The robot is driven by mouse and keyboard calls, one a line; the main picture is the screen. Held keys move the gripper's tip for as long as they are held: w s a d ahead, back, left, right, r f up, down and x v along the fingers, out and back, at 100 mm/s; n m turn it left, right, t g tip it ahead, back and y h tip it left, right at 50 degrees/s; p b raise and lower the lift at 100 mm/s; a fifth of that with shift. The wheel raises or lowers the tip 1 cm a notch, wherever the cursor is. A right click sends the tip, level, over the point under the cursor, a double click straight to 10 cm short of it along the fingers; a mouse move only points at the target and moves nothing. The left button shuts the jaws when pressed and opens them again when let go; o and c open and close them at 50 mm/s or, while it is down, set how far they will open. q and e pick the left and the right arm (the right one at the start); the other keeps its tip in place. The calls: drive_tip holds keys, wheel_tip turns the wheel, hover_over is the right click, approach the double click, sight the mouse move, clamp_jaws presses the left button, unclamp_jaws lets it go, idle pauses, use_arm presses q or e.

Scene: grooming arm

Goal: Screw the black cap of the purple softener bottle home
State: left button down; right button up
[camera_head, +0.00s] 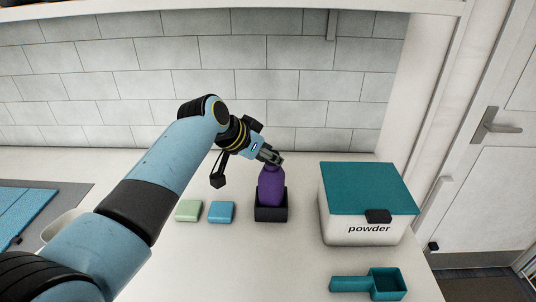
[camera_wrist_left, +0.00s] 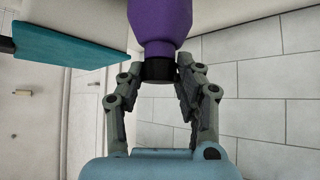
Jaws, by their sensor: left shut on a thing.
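The purple softener bottle (camera_head: 271,188) stands upright in a black holder (camera_head: 271,213) on the white counter. It also shows in the left wrist view (camera_wrist_left: 160,22). Its black cap (camera_wrist_left: 159,70) sits at the bottle's neck, between the fingers of my left gripper (camera_wrist_left: 160,78). The fingers are shut on the cap from both sides. In the head view my left gripper (camera_head: 270,155) is at the top of the bottle and hides the cap there. How far the cap is screwed on cannot be told. My right gripper is not in view.
A white powder box (camera_head: 352,230) with a teal lid (camera_head: 367,187) stands right of the bottle. A teal scoop (camera_head: 386,284) lies in front of it. A green block (camera_head: 188,211) and a blue block (camera_head: 221,212) lie left of the holder. The tiled wall is behind.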

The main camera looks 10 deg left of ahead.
use_arm(q)
drive_tip(key=m+g+h+b, duration=0.1)
drive_tip(key=m+h+b, duration=0.1)
drive_tip(key=m+b, duration=0.1)
drive_tip(key=shift+a+m+g, duration=0.15)
drive_tip(key=shift+m+g, duration=0.15)
drive_tip(key=shift+g, duration=0.1)
drive_tip(key=shift+w+m, duration=0.1)
drive_tip(key=shift+m, duration=0.2)
drive_tip(key=shift+r, duration=0.1)
drive_tip(key=shift+g+h, duration=0.3)
drive_tip(key=shift+w+m+g+h+b, duration=0.25)
drive_tip(key=shift+m+b, duration=0.45)
drive_tip(key=shift+b, duration=0.55)
drive_tip(key=m+g+h+b, duration=0.1)
drive_tip(key=m+g+b, duration=0.1)
drive_tip(key=b, duration=0.2)
drive_tip(key=shift+w+m, duration=0.1)
drive_tip(key=shift+m, duration=0.3)
drive_tip(key=shift+g+b, duration=0.25)
drive_tip(key=shift+b, duration=0.15)
